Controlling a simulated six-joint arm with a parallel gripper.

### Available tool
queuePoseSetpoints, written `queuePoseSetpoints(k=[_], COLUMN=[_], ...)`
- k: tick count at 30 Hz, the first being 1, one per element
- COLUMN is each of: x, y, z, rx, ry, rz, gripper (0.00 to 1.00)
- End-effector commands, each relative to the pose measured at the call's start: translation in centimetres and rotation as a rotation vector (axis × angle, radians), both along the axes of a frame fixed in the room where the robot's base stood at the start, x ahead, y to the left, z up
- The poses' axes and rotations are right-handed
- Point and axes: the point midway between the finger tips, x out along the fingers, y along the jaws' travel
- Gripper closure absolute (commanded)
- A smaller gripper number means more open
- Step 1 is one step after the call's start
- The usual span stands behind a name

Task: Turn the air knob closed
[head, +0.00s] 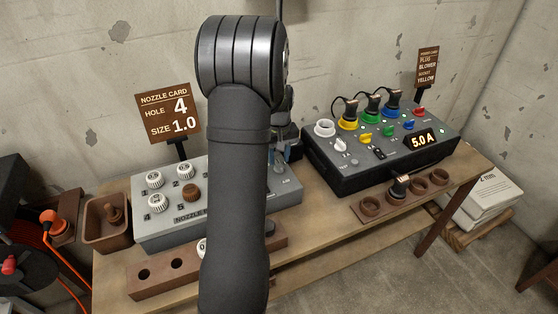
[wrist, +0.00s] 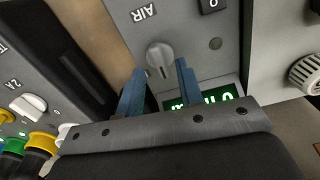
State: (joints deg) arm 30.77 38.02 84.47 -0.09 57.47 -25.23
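The air knob (wrist: 160,58) is a small grey knob on a grey panel, next to the label "AIR", which appears upside down in the wrist view. My gripper (wrist: 160,68) is open, with one blue finger on each side of the knob and gaps between. I cannot tell whether the fingertips reach down around it. A green-lit display (wrist: 205,97) sits beside the knob, partly covered by my gripper, and its reading is unclear. In the head view my arm hides the knob, and part of my gripper (head: 279,166) shows over the right end of the nozzle box (head: 290,188).
A black power box (head: 330,178) with coloured plugs and a "5.0 A" display stands to the right. A sign reading hole 4, size 1.0 (head: 168,113) stands behind the nozzle box. A wooden rack (head: 160,283) lies in front, and a brown bin (head: 100,235) is at left.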

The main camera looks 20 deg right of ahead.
Motion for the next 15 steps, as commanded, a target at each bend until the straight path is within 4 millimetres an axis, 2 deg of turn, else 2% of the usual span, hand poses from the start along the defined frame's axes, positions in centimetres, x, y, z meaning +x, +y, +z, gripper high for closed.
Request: queuePoseSetpoints(k=[6,15], x=[0.0,0.0], y=[0.0,0.0], z=[-1.9,-2.1], rx=[0.0,-0.001], ry=[0.0,-0.001], rz=[0.0,0.0], gripper=[0.66,0.66])
